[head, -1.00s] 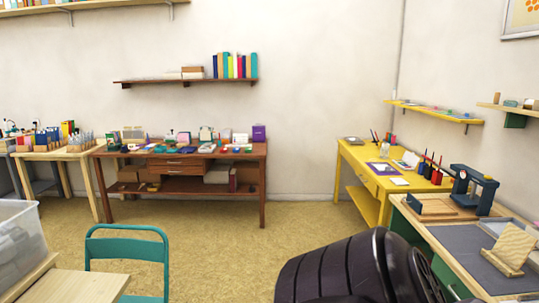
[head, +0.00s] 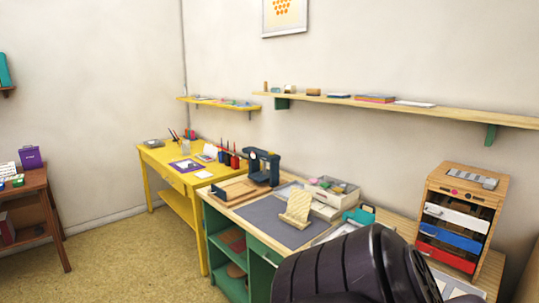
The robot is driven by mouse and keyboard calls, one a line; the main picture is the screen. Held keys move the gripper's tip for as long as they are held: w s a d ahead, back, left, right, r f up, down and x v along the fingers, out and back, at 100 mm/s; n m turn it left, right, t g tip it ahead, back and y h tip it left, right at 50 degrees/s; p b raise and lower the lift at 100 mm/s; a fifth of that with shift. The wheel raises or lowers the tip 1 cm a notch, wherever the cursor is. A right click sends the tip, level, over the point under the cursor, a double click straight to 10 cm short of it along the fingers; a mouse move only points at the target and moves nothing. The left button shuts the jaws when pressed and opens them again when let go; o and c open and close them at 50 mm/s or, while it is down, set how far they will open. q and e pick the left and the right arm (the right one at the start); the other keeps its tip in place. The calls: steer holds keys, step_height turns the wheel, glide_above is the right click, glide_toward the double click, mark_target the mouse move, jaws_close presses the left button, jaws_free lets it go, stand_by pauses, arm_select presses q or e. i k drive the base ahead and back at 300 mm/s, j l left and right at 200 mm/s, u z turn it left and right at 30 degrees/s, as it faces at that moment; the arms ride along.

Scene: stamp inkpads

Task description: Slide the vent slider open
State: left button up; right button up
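No part is clearly a vent slider at this distance. A wooden drawer cabinet (head: 462,215) stands at the right on the workbench, with a white, a blue and a red drawer. On its top lies a grey slatted piece (head: 474,180), which may be the vent; I cannot tell whether it is open or shut. Neither of my grippers shows. A dark ribbed part of my own body fills the bottom centre and hides some of the bench in front of the cabinet.
The green-sided workbench carries a grey mat (head: 275,222), a wooden stand (head: 297,208), a dark blue press (head: 262,167) and a tray of small items (head: 332,191). A yellow table (head: 171,161) stands behind to the left. Open floor (head: 110,262) lies at the left.

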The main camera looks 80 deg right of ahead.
mark_target(487, 183)
steer(key=z, duration=3.85)
